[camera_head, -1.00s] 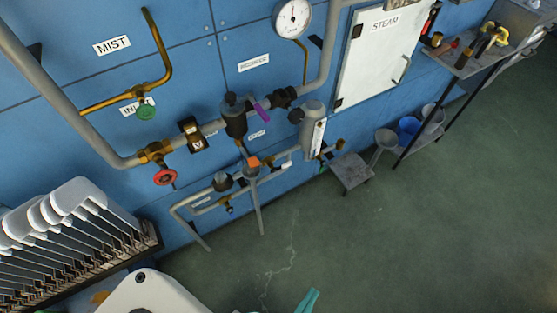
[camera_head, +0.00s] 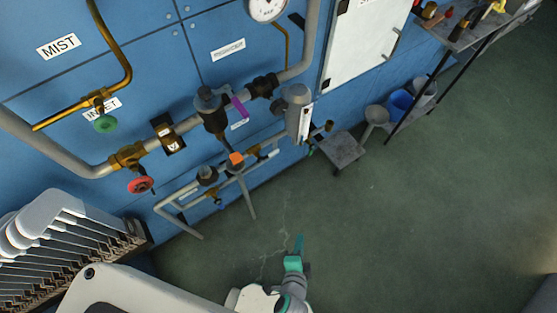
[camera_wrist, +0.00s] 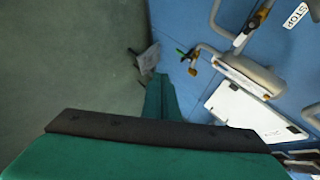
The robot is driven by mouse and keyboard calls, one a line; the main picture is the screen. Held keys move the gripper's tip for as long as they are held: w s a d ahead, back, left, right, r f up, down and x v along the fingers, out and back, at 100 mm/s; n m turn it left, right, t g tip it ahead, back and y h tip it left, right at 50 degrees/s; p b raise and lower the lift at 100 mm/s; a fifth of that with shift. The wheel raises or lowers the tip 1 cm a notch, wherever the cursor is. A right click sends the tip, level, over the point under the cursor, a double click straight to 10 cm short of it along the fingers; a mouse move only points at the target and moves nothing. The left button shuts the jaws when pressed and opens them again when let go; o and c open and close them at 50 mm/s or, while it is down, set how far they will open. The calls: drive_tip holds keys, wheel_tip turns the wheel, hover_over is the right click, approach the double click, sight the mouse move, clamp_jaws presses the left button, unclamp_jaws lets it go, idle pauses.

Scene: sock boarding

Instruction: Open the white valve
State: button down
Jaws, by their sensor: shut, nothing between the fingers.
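A small white handle (camera_head: 272,154) shows on the lower pipe run in the head view, right of an orange handle (camera_head: 236,159). It looks like the white valve, but it is too small to tell how its lever is set. My gripper (camera_head: 299,240), with teal fingers, is shut and empty. It is low in the head view, over the green floor, below the pipes and apart from them. In the wrist view the fingers (camera_wrist: 160,82) point toward the floor and the wall's edge. I cannot pick out the white valve there.
A red handwheel (camera_head: 141,185), a green knob (camera_head: 106,124) and a purple lever (camera_head: 240,106) are on the upper pipes. A small grey stand (camera_head: 342,151) and buckets (camera_head: 400,103) stand right of the pipes. A rack (camera_head: 75,250) is at left. The middle floor is open.

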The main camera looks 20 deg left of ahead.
sight(268, 156)
drive_tip(key=w+a+f+m+g+y, duration=0.2)
drive_tip(key=w+a+f+m+y, duration=0.2)
drive_tip(key=w+f+m, duration=0.5)
drive_tip(key=w+a+r+m+y, duration=0.2)
drive_tip(key=w+a, duration=0.4)
drive_tip(key=w, duration=0.3)
drive_tip(key=w+a+r+m+y, duration=0.3)
drive_tip(key=w+a+r, duration=0.3)
drive_tip(key=w, duration=0.3)
drive_tip(key=shift+w+a+r+g+y, duration=0.2)
drive_tip(key=shift+a+r+g+y, duration=0.15)
drive_tip(key=shift+y, duration=0.25)
drive_tip(key=shift+r, duration=0.2)
